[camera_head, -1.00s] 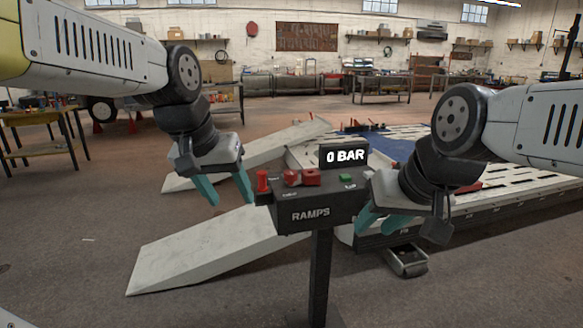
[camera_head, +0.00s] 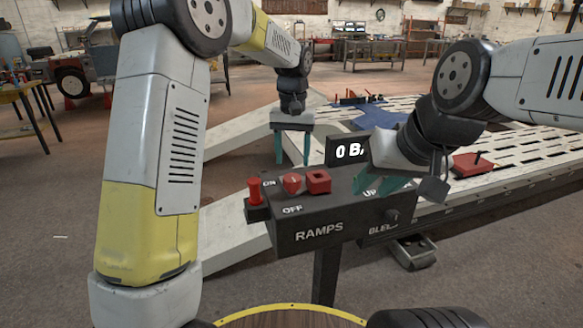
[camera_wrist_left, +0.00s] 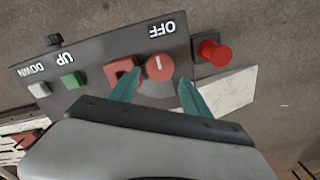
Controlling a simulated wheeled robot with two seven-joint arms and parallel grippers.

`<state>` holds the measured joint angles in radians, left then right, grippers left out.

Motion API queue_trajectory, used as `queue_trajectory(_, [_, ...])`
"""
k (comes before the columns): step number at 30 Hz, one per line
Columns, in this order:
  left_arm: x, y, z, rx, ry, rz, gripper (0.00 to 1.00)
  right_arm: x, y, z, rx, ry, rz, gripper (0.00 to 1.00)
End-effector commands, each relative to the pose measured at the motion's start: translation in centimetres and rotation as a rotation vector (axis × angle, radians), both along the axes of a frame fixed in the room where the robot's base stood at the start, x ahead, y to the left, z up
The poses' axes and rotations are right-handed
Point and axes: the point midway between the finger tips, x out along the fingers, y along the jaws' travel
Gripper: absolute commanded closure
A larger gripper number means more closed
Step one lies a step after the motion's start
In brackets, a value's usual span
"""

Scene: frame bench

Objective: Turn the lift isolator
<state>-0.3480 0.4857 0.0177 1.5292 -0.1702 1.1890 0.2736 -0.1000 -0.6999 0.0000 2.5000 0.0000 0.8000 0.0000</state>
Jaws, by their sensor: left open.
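The dark RAMPS control box (camera_head: 290,236) stands on a post. The lift isolator, a round red knob (camera_head: 292,183) marked ON and OFF, sits on its top; in the left wrist view the knob (camera_wrist_left: 159,67) has its white mark toward OFF. My left gripper (camera_head: 292,162) is open, its teal fingers pointing down above and beyond the knob. In the wrist view the fingers (camera_wrist_left: 160,88) flank the knob, with gaps on both sides. My right gripper (camera_head: 383,184) looks open and empty at the box's right part, partly hiding the UP label.
A red square part (camera_head: 318,181) sits close beside the knob. A red mushroom button (camera_head: 254,192) stands on the box's left end. The 0 BAR display (camera_head: 346,151) rises behind. Pale ramps (camera_head: 240,146) and a slotted lift deck (camera_head: 520,155) lie beyond.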

Motion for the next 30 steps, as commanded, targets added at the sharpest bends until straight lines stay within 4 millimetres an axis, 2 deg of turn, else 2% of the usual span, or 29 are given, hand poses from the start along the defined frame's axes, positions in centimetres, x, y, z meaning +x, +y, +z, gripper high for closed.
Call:
queue_trajectory(12, [-0.1, 0.1, -6.2, 0.001, 0.003, 0.001, 0.44, 0.0, 0.0, 0.0, 0.0, 0.0, 0.0, 0.64])
queue_trajectory(17, [-0.1, 0.1, -7.1, 0.001, 0.001, 0.001, 0.44, 0.0, 0.0, 0.0, 0.0, 0.0, 0.0, 0.64])
queue_trajectory(24, [-0.1, 0.1, -7.2, 0.0, 0.0, 0.001, 0.44, 0.0, 0.0, 0.0, 0.0, 0.0, 0.0, 0.64])
queue_trajectory(26, [-0.1, 0.1, -7.2, 0.0, 0.0, 0.001, 0.54, 0.0, 0.0, 0.0, 0.0, 0.0, 0.0, 0.64])
queue_trajectory(30, [-0.1, 0.1, -7.1, 0.0, 0.0, 0.001, 0.81, 0.0, 0.0, 0.0, 0.0, 0.0, 0.0, 0.64])
